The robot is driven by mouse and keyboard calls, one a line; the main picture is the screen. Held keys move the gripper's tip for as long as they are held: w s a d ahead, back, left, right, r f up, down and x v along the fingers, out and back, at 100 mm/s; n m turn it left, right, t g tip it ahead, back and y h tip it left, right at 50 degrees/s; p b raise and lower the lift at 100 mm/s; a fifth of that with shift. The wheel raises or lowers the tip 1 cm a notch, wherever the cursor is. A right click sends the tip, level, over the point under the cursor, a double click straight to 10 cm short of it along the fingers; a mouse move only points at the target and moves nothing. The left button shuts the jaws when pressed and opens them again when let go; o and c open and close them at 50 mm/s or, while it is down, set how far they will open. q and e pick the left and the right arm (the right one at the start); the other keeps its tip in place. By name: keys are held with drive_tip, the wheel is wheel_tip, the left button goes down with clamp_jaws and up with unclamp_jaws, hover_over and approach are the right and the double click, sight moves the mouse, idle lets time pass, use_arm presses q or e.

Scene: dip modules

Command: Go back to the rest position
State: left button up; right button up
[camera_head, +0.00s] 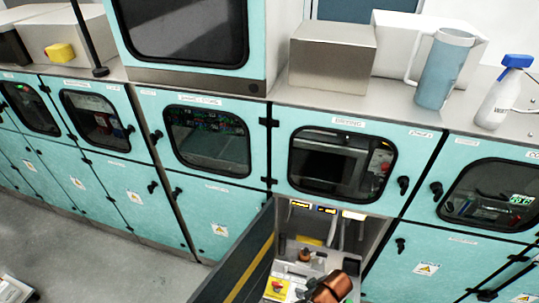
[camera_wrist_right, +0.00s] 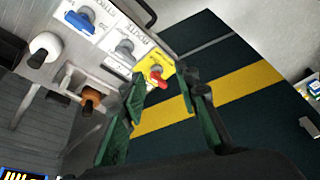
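My right gripper (camera_wrist_right: 162,98) shows in the right wrist view with its green-padded fingers apart and nothing between them. Beyond the fingertips is a control panel (camera_wrist_right: 108,38) with a blue switch (camera_wrist_right: 80,18), a grey switch (camera_wrist_right: 124,50) and a red switch (camera_wrist_right: 156,78) on a yellow plate. I cannot tell whether a fingertip touches the panel. In the head view the same panel (camera_head: 288,276) sits in an open lower cabinet compartment. A copper-coloured and black shape (camera_head: 332,287) partly covers it; it may be part of my right arm. My left gripper is in neither view.
A dark door with a yellow stripe (camera_head: 240,268) stands open left of the compartment. Turquoise cabinets (camera_head: 225,215) run along the wall. A metal box (camera_head: 333,55), a blue jug (camera_head: 443,72) and a spray bottle (camera_head: 500,98) stand on top.

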drive_tip(key=s+d+r+m+t+h, duration=0.1)
drive_tip(key=s+d+r+m+h, duration=0.15)
drive_tip(key=s+d+m, duration=0.5)
drive_tip(key=s+d+r+m+t+h, duration=0.1)
drive_tip(key=s+d+r+m, duration=0.15)
drive_tip(key=s+d, duration=0.85)
wheel_tip(320, 180, down, 39)
drive_tip(key=d+n+g+b, duration=0.2)
drive_tip(key=b, duration=0.6)
drive_tip(key=s+f+b, duration=0.3)
drive_tip(key=s+f, duration=0.6)
drive_tip(key=f, duration=0.2)
drive_tip(key=s+f+g+b, duration=0.1)
drive_tip(key=s+f+b, duration=0.2)
drive_tip(key=s+f, duration=0.6)
wheel_tip(320, 180, down, 2)
drive_tip(key=shift+f+b, duration=0.25)
drive_tip(key=shift+b, duration=0.1)
